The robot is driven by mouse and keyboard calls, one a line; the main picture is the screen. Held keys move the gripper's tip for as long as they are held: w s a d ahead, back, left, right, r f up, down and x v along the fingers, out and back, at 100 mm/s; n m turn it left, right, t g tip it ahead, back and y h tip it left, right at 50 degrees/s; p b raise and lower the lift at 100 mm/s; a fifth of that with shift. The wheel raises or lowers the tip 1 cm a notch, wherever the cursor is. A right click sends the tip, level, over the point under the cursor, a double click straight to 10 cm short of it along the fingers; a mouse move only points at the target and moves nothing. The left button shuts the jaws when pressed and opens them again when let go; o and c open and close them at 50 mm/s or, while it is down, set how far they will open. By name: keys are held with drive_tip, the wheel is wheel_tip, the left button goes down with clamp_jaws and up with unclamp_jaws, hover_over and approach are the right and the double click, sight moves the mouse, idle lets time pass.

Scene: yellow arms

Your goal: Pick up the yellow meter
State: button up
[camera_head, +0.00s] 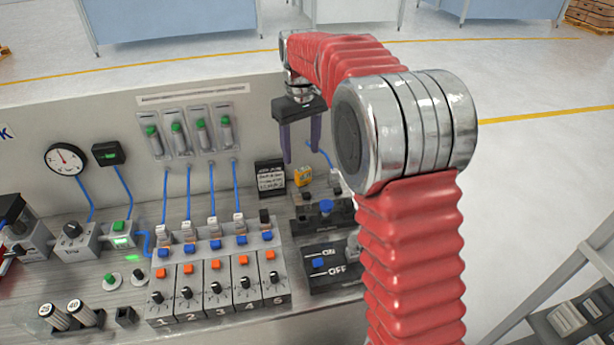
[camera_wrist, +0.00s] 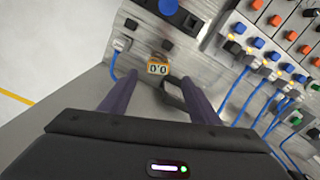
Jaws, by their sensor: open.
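The yellow meter (camera_head: 303,177) is a small box at the back of the bench, just right of a black label sign. In the wrist view the yellow meter (camera_wrist: 158,69) shows a pale display reading about 0.0, with a dark part above it. The meter is not between the fingers.
The black label sign (camera_head: 270,178) stands close left of the meter. A black ON/OFF switch box (camera_head: 335,265) and a blue knob (camera_head: 326,207) lie in front. A numbered switch panel (camera_head: 217,282) with blue cables fills the middle. The grey back panel (camera_head: 110,115) rises behind.

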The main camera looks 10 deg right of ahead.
sight(303, 169)
drive_tip(key=shift+f, duration=1.95)
drive_tip(key=shift+s+d+f, duration=0.1)
drive_tip(key=shift+d+f, duration=0.05)
drive_tip(key=shift+f, duration=1.15)
drive_tip(key=shift+d+f, duration=0.1)
drive_tip(key=shift+f, duration=1.2)
drive_tip(key=shift+c, duration=0.3)
drive_tip(key=c, duration=1.2)
wheel_tip(303, 169, up, 10)
drive_tip(key=shift+r, duration=0.1)
